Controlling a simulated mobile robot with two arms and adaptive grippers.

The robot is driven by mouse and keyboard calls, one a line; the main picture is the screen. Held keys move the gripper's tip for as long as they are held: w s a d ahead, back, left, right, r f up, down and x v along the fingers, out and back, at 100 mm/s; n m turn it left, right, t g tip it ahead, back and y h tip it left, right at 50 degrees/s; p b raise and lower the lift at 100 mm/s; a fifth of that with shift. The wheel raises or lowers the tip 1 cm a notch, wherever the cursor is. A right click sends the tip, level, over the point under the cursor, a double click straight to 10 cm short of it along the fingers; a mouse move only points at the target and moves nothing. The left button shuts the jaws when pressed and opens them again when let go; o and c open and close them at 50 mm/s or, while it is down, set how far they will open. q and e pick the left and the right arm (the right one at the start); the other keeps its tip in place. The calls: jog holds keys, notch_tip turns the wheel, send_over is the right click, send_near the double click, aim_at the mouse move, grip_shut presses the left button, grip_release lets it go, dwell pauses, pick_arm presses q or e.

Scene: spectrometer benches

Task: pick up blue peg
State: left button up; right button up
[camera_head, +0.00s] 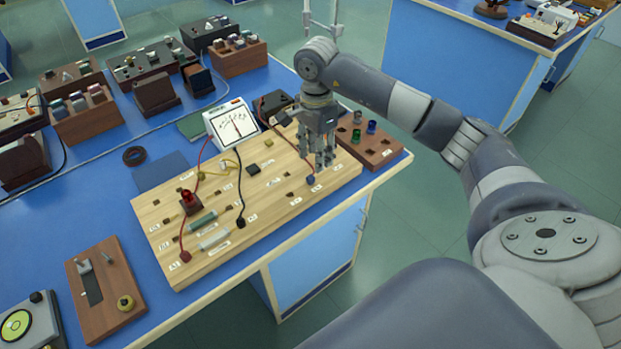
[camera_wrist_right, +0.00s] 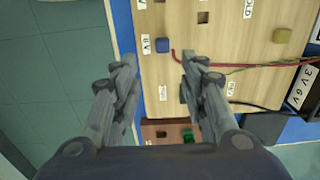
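My right gripper (camera_head: 322,160) points down over the right part of the wooden circuit board (camera_head: 280,205), left of the peg block. Its fingers are apart with nothing between them, as the right wrist view (camera_wrist_right: 158,75) also shows. A square blue plug (camera_head: 311,180) sits on the board just below the fingers; it also shows in the wrist view (camera_wrist_right: 163,45). In the wrist view the blue peg cannot be made out. My left gripper is not visible.
A meter (camera_head: 232,124) stands behind the board, and red and black wires cross it. A red lamp (camera_head: 190,201) is at its left. The bench's front edge is close to the board and peg block. Several wooden racks stand at the back left.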

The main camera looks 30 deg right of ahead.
aim_at(313, 176)
jog(key=shift+f, duration=0.95)
jog(key=f, duration=0.1)
jog(key=f+p, duration=0.1)
jog(key=f, duration=0.1)
jog(key=f+p, duration=0.1)
jog(key=f, duration=0.1)
jog(key=shift+w+a, duration=0.15)
jog(key=shift+a, duration=0.2)
jog(key=shift+f, duration=0.25)
grip_shut()
